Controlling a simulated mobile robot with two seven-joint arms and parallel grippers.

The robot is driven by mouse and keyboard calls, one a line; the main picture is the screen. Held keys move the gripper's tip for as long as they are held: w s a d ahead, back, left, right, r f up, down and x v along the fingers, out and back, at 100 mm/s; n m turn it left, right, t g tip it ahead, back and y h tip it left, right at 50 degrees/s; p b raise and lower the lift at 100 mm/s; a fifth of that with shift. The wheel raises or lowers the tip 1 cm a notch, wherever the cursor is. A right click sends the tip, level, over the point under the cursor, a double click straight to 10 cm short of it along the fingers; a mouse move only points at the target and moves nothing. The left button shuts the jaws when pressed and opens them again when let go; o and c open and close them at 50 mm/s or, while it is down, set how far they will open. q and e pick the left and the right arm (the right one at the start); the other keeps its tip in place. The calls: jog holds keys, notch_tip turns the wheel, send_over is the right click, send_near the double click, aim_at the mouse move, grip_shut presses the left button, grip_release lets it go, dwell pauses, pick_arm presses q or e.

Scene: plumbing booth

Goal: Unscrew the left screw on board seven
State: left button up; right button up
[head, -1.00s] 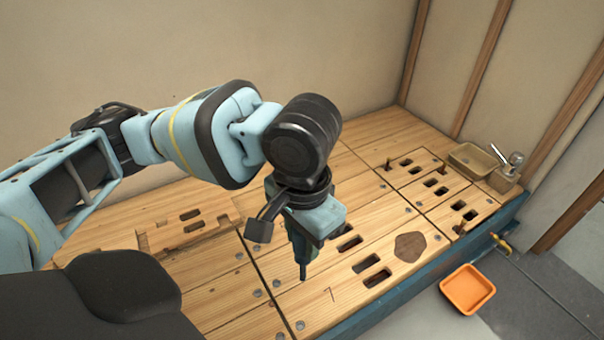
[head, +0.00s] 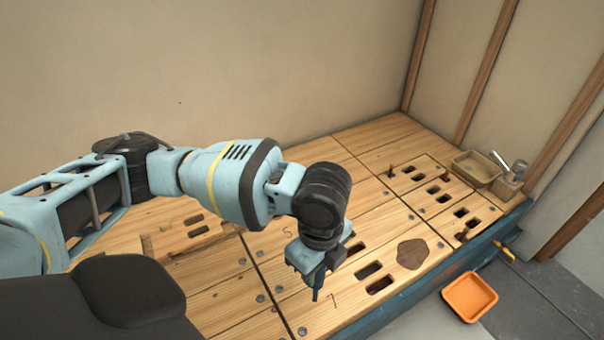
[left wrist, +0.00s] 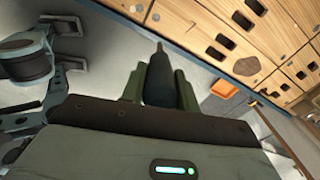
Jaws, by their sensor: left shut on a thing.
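My left gripper (head: 310,268) is shut on a dark green, tapered screwdriver-like tool (head: 317,293), above the wooden deck. The tool's dark pointed body also shows between the fingers in the left wrist view (left wrist: 158,82). In the head view its tip points down; I cannot tell whether it touches the deck. A mark like a 7 (head: 332,298) is on the board (head: 350,307) beside the tool. Round grey screws show left of the tool, one at the seam (head: 279,288) and one lower (head: 302,331). The gripper hides part of the board. My right gripper is not in view.
Rectangular slots (head: 379,284) and a dark patch (head: 412,254) lie right of the gripper. Upright pegs (head: 391,171), a wooden tray (head: 476,168) and a tap-like fitting (head: 517,170) are at the far right. An orange tray (head: 470,297) stands on the floor beyond the blue deck edge.

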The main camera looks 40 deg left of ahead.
pick_arm(q)
jog(key=shift+f+m, duration=0.45)
jog(key=shift+m, duration=0.45)
jog(key=f+m, duration=0.1)
jog(key=m, duration=0.2)
jog(key=f+m, duration=0.2)
jog(key=m, duration=0.1)
jog(key=f+m, duration=0.2)
jog(key=shift+a+m, duration=0.2)
jog(key=shift+m, duration=0.2)
notch_tip(320, 180, down, 9)
jog(key=s+a+m+p, duration=0.1)
jog(key=m, duration=1.6)
jog(key=shift+s+a+f, duration=0.15)
jog(key=shift+s+a, duration=0.2)
jog(key=shift+a, duration=0.05)
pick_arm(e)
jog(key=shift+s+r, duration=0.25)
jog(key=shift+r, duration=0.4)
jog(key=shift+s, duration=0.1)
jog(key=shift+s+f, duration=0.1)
